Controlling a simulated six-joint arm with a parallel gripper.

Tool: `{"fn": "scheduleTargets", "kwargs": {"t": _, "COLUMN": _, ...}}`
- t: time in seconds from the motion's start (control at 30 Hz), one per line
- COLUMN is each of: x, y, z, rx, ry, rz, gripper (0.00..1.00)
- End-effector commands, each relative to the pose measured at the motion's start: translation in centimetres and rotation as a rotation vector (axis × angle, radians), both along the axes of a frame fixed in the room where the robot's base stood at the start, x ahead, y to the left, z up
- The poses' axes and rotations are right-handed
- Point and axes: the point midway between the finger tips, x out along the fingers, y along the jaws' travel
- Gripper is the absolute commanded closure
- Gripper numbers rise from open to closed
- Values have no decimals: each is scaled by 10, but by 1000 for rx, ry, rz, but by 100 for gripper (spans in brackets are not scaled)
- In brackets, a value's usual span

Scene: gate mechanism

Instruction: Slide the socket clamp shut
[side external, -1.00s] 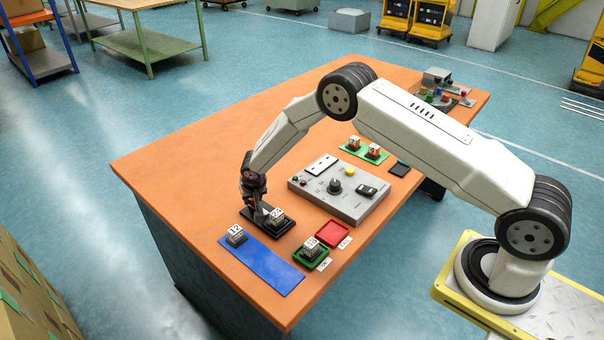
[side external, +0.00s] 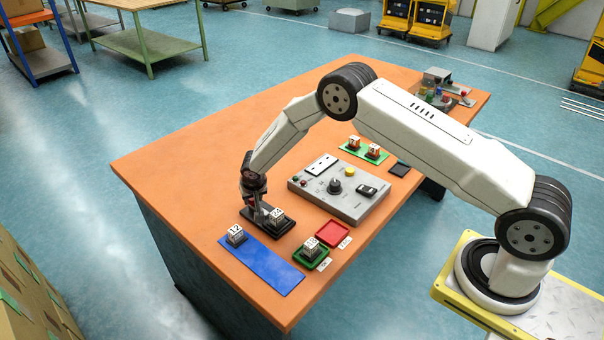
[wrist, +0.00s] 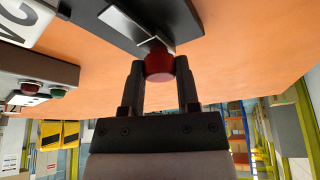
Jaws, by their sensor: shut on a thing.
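The socket clamp (side external: 262,224) is a dark base on the table, left of the grey control panel, with a white numbered block (side external: 277,217) standing on it. My gripper (side external: 250,204) is at the clamp's far left end, pointing down. In the wrist view my gripper (wrist: 160,75) is shut on a red knob (wrist: 159,65). A metal slide piece (wrist: 133,28) runs from the knob over the dark base (wrist: 170,20). The numbered block shows only partly in the wrist view (wrist: 25,20). The gap between slide and block cannot be judged.
A blue mat (side external: 262,266) with a numbered block (side external: 236,235) lies in front of the clamp. A green tray (side external: 309,255) and a red tray (side external: 333,233) are to its right. The grey control panel (side external: 345,200) stands behind. The table left of the clamp is clear.

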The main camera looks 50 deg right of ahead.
Motion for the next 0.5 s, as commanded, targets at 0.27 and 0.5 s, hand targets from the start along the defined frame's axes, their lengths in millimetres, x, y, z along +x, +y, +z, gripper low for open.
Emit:
{"fn": "scheduleTargets", "kwargs": {"t": 0.27, "x": 1, "y": 0, "z": 1, "rx": -1, "ry": -2, "rz": -1, "gripper": 100}}
{"fn": "scheduleTargets", "kwargs": {"t": 0.5, "x": -7, "y": -1, "z": 1, "rx": -3, "ry": -1, "rz": -1, "gripper": 100}}
